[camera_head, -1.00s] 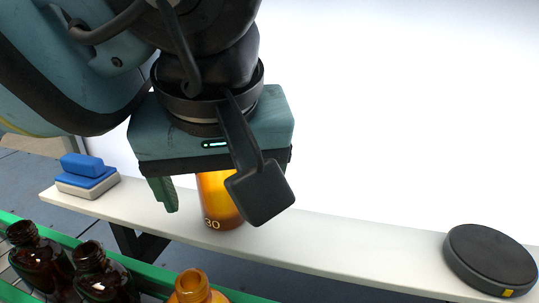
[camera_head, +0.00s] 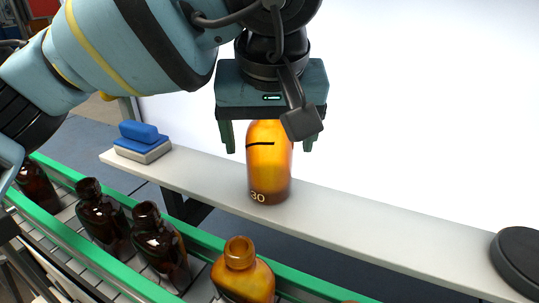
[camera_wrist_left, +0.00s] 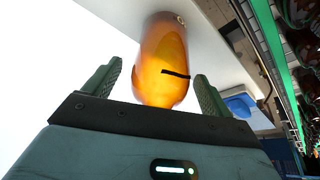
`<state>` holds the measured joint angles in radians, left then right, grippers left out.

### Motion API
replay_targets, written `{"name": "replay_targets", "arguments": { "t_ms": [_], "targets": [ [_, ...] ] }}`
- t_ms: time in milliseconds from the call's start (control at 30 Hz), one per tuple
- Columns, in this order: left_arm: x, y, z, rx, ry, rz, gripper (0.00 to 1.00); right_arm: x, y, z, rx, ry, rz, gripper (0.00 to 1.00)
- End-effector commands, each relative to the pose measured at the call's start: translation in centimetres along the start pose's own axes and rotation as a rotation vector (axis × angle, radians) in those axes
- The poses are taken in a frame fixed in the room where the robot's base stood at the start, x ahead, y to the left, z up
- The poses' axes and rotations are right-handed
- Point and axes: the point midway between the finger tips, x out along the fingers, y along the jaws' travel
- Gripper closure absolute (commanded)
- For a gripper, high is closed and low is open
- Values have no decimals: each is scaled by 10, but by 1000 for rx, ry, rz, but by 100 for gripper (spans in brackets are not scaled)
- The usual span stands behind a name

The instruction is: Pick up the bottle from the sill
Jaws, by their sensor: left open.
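An amber bottle (camera_head: 268,170) marked "30" with a black line stands upright on the white sill (camera_head: 370,224). My left gripper (camera_head: 268,145) is open above it, with one finger on each side of its upper part. The bottle's neck is hidden behind the gripper body in the head view. In the left wrist view the bottle (camera_wrist_left: 163,62) lies between the two open green fingers (camera_wrist_left: 157,88), with a gap visible on both sides. My right gripper is not in view.
A blue and white eraser-like block (camera_head: 142,142) lies on the sill to the left, and a black round device (camera_head: 519,262) to the right. In front, a green-railed conveyor (camera_head: 120,278) carries several dark bottles and a lighter amber bottle (camera_head: 243,276).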

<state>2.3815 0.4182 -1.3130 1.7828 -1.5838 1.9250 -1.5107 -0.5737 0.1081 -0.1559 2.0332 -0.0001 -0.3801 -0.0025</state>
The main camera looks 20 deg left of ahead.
Motion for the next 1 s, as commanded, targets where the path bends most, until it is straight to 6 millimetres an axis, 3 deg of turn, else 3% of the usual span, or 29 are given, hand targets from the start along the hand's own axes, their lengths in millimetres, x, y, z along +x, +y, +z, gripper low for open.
{"name": "replay_targets", "arguments": {
  "t_ms": [167, 567, 1000],
  "targets": [
    [0, 0, 0, -1, 0, 0, 17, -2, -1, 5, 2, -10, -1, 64],
    [0, 0, 0, -1, 1, 0, 69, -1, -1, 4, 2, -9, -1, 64],
    [-7, 1, 1, -1, 2, 1, 69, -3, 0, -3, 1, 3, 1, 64]
  ]
}}
